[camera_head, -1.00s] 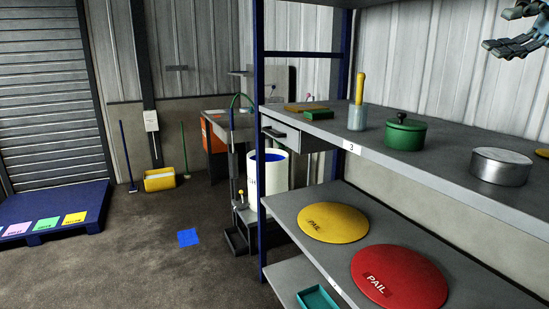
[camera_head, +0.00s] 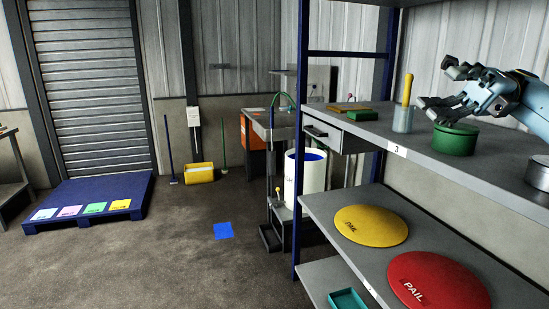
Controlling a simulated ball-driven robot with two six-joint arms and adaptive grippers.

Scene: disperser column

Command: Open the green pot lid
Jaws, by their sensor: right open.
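The green pot (camera_head: 455,141) stands on the upper shelf, right of the middle. My right gripper (camera_head: 436,84) comes in from the right with its fingers spread open and nothing held between them. It is over the pot in the picture. Its lower fingers cover the lid's knob and part of the lid, so I cannot tell whether they touch it. My left gripper is out of view.
On the same shelf (camera_head: 398,149), a glass jar (camera_head: 403,119) with a yellow stick stands left of the pot, and a metal pot (camera_head: 539,173) stands to its right. Yellow (camera_head: 372,226) and red (camera_head: 437,280) discs lie on the shelf below.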

